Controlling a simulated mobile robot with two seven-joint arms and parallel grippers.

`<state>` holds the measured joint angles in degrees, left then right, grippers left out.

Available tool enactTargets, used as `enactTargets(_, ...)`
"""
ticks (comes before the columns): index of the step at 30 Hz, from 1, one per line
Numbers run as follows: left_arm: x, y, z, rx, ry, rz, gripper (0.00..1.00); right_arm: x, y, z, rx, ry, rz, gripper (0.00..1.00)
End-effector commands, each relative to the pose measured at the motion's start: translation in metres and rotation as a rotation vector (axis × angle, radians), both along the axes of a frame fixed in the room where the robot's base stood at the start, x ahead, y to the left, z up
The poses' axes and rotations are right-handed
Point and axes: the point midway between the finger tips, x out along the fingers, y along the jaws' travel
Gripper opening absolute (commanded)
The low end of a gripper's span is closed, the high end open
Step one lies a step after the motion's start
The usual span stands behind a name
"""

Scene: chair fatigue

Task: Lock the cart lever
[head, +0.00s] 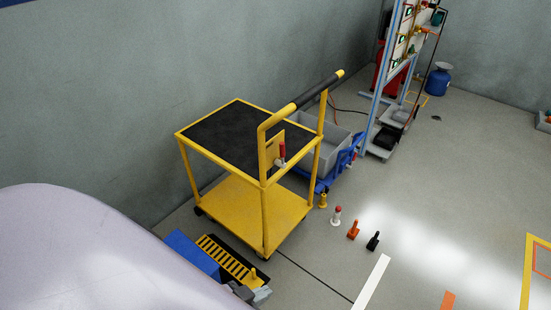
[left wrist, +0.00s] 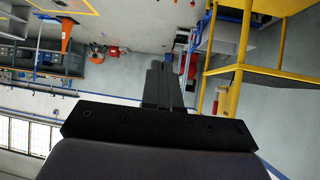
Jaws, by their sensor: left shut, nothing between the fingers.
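The yellow cart (head: 255,203) stands by the wall in the head view, with a black top mat and a raised push handle (head: 303,97). A red-handled lever (head: 282,151) is on the plate at the handle's near upright, its red grip pointing up. Yellow bars, which look like the cart's frame (left wrist: 236,75), show at the right in the left wrist view. My left gripper (left wrist: 166,66) is shut and empty in that view, left of these bars. In the head view only a pale link of my arm shows at lower left. My right gripper is not in view.
A grey bin (head: 322,157) on a blue trolley stands behind the cart. Small red-and-white, orange (head: 353,230) and black (head: 373,241) items stand on the floor to its right. A blue and yellow slatted unit (head: 222,259) lies in front. The floor at right is mostly open.

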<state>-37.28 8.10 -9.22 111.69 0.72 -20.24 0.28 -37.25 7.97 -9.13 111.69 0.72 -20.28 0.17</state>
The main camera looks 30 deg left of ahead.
Motion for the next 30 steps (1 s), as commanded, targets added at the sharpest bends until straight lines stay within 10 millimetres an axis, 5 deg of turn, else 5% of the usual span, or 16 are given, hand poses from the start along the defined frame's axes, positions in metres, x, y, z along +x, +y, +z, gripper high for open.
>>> enactTargets(5, 0.030, 0.018, -0.012, 0.008, -0.070, 0.033, 0.00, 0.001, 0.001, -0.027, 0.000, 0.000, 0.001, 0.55)
enactTargets(12, 0.098, 0.064, -0.017, 0.007, -0.255, 0.124, 0.00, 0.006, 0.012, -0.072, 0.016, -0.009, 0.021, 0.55)
enactTargets(21, 0.166, 0.123, 0.004, -0.012, -0.506, 0.233, 0.00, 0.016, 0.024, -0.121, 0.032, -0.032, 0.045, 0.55)
enactTargets(30, 0.197, 0.163, 0.034, -0.039, -0.691, 0.303, 0.00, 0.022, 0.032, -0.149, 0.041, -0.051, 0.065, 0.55)
